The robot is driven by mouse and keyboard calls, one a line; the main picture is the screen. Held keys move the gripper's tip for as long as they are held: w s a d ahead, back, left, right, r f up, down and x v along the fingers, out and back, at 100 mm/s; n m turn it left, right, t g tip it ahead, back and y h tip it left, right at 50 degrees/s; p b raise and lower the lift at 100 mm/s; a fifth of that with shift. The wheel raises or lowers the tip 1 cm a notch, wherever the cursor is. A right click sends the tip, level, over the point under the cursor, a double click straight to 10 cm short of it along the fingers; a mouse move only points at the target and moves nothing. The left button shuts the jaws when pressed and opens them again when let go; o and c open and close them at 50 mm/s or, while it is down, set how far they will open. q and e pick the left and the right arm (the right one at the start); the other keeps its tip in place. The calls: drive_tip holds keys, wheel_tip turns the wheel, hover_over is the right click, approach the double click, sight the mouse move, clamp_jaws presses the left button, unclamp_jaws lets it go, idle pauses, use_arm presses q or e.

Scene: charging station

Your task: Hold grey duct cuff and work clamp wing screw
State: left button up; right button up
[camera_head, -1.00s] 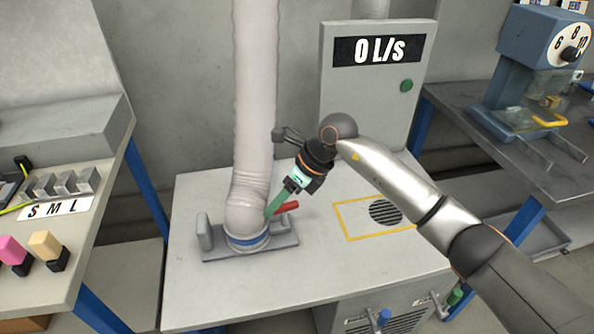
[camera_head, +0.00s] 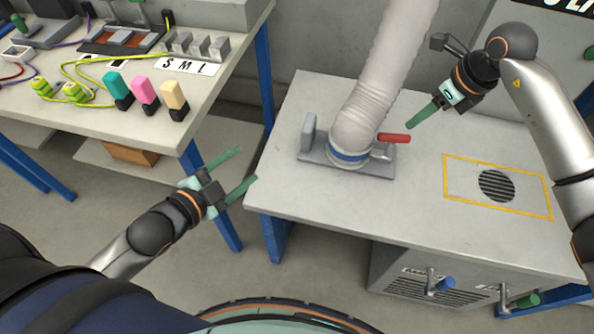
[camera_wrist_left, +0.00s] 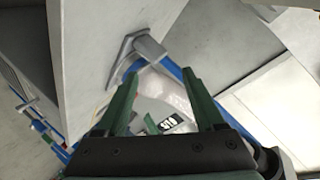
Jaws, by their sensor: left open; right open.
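The light grey duct (camera_head: 382,75) ends in a ribbed grey cuff (camera_head: 356,125) on the table. A blue band clamp (camera_head: 348,157) circles its base on a grey bracket plate (camera_head: 318,152). The red wing screw (camera_head: 394,138) sticks out to the right of the cuff. My right gripper (camera_head: 412,122) is open, just up and right of the red screw and apart from it; one finger is mostly hidden. My left gripper (camera_head: 248,167) is open and empty, left of the table's edge, clear of the cuff. Its open fingers also show in the left wrist view (camera_wrist_left: 160,76).
The duct table (camera_head: 320,207) has a yellow-framed vent (camera_head: 497,186) at right and bare top in front of the cuff. Another workbench (camera_head: 60,120) with coloured blocks stands at left. A floor gap lies between the tables.

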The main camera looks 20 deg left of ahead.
sight(308, 134)
use_arm(q)
wheel_tip(308, 134, up, 6)
drive_tip(key=w+m+t+h, duration=0.1)
drive_tip(key=w+m, duration=0.1)
drive_tip(key=m, duration=0.3)
drive_tip(key=w+f+m+y, duration=0.1)
drive_tip(key=f+m+y, duration=0.1)
drive_tip(key=f+m, duration=0.2)
drive_tip(key=w+d+f+m+y, duration=0.1)
drive_tip(key=w+f+m+y, duration=0.1)
drive_tip(key=f+m, duration=0.2)
drive_tip(key=w+f+m+y, duration=0.1)
drive_tip(key=f+m+y, duration=0.1)
drive_tip(key=f, duration=0.6)
drive_tip(key=shift+w+d+m+t+y, duration=0.25)
drive_tip(key=shift+w+m+t+y, duration=0.15)
drive_tip(key=shift+m, duration=0.5)
drive_tip(key=d+m, duration=0.2)
drive_tip(key=w+d+m+t, duration=0.1)
drive_tip(key=d+m, duration=0.1)
drive_tip(key=d, duration=0.1)
drive_tip(key=d+r+m+t+h, duration=0.1)
drive_tip(key=d+m, duration=0.1)
drive_tip(key=d, duration=0.1)
drive_tip(key=shift+w, duration=0.2)
drive_tip(key=w, duration=1.2)
drive_tip(key=shift+w+a, duration=0.1)
drive_tip(key=shift+a, duration=0.25)
drive_tip(key=shift+c, duration=0.2)
clamp_jaws()
